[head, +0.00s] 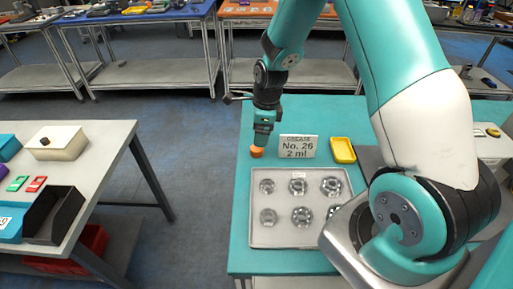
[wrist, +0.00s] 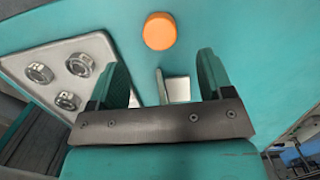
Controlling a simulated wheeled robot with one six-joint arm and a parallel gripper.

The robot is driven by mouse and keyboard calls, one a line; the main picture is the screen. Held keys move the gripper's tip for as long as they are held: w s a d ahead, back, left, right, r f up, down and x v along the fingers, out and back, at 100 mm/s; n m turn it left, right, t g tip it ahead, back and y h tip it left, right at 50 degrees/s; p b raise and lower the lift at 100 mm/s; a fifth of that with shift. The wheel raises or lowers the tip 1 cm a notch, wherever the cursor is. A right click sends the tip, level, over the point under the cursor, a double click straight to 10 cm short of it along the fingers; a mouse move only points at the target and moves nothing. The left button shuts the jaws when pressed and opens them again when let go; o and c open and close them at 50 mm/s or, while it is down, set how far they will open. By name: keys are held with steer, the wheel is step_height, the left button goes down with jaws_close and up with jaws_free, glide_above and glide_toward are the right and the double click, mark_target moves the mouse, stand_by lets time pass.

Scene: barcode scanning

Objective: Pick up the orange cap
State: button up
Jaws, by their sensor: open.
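The orange cap (head: 257,152) is on the teal table top, to the left of the white sign. It also shows in the wrist view (wrist: 160,31), as a round orange disc at the top, beyond the fingertips. My gripper (head: 262,139) is over the table, just above the cap in the head picture. The cap lies ahead of the gap, roughly centred, apart from both fingers. The exact height of the fingers over the cap cannot be told.
A white sign (head: 298,147) reading "GREASE No. 26 2 ml" stands close on the right of the cap. A yellow tray (head: 342,150) lies further right. A grey tray (head: 284,240) with several metal bearings is nearer me. Another table (head: 100,160) with boxes stands left.

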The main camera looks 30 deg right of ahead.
mark_target(257, 150)
steer(key=shift+w+a+f+p, duration=0.15)
steer(key=shift+f+p, duration=0.2)
steer(key=shift+f, duration=0.65)
steer(key=shift+w+a+f+p, duration=0.15)
steer(key=shift+f+p, duration=0.2)
steer(key=shift+f, duration=0.65)
steer(key=shift+a+f+p, duration=0.15)
steer(key=shift+f+p, duration=0.2)
steer(key=shift+f, duration=0.65)
steer(key=c, duration=1)
